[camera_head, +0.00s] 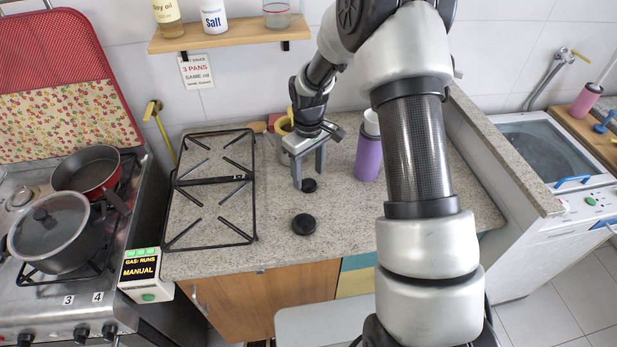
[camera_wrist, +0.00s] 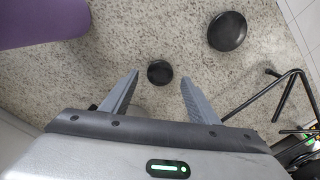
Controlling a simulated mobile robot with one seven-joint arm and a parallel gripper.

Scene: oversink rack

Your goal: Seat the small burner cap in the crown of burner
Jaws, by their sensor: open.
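The small burner cap (camera_head: 309,185) is a black disc lying on the speckled counter. It also shows in the wrist view (camera_wrist: 159,73), between and slightly beyond my finger tips. My gripper (camera_head: 309,178) is open and points down over the cap, with a finger on either side. In the wrist view my gripper (camera_wrist: 160,80) holds nothing. A larger black cap (camera_head: 304,224) lies nearer the counter's front edge, and shows in the wrist view (camera_wrist: 228,31). On the stove at far left, a bare silver burner (camera_head: 20,198) is visible; pans hide other burners.
A black pan grate (camera_head: 212,181) lies on the counter left of my gripper. A purple bottle (camera_head: 368,158) stands close on the right. A red pan (camera_head: 87,170) and a lidded pot (camera_head: 60,233) sit on the stove. A gas box (camera_head: 141,264) reads MANUAL. A shelf (camera_head: 230,37) hangs above.

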